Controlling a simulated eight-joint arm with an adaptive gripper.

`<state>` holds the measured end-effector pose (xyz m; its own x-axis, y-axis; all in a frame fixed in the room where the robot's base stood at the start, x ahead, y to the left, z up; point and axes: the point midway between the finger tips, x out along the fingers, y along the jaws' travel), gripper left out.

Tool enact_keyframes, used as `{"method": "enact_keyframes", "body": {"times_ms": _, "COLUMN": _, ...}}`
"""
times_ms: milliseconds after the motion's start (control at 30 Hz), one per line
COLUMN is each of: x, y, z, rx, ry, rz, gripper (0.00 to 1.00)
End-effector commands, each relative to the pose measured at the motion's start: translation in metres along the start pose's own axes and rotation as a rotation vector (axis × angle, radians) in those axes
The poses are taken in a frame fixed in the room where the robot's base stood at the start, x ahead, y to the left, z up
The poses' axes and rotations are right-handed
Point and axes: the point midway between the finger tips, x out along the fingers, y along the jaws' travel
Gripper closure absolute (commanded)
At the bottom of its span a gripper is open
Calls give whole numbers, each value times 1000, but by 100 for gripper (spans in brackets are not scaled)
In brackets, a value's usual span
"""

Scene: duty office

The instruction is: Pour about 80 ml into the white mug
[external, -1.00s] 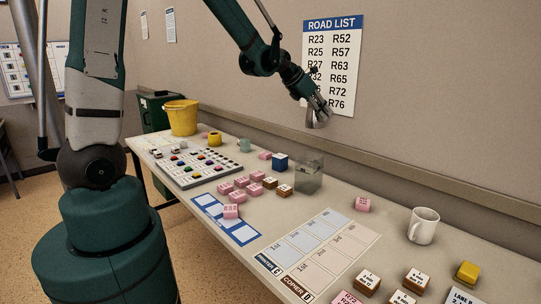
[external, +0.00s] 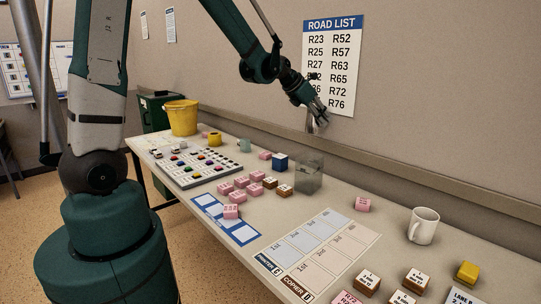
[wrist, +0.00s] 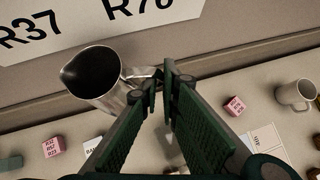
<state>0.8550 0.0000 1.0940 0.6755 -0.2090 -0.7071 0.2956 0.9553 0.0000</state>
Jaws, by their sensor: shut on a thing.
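My gripper (external: 319,108) is in the air above the back of the table, in front of the road list. In the wrist view my gripper (wrist: 160,88) is shut on the handle of a metal pitcher (wrist: 108,92). The pitcher's mouth is dark inside, so I cannot tell how much liquid it holds. In the external view the pitcher (external: 311,124) is mostly hidden by the gripper. The white mug (external: 423,226) stands upright on the table, to the right of and below the gripper; it also shows in the wrist view (wrist: 294,94). Its contents are not visible.
A clear container (external: 309,174) stands on the table below the gripper. Pink and brown blocks lie around it and near the mug. A yellow block (external: 467,273) is at the front right. A wall with a ledge runs behind. A yellow bucket (external: 181,117) is far left.

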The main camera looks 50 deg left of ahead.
Motion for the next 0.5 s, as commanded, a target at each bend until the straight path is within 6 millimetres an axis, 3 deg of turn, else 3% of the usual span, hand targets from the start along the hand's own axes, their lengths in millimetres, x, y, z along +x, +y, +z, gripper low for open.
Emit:
{"method": "enact_keyframes", "body": {"times_ms": 200, "x": 17, "y": 0, "z": -17, "rx": 0, "ry": 0, "rz": 0, "gripper": 100}}
{"method": "enact_keyframes", "body": {"times_ms": 500, "x": 18, "y": 0, "z": -18, "rx": 0, "ry": 0, "rz": 0, "gripper": 100}}
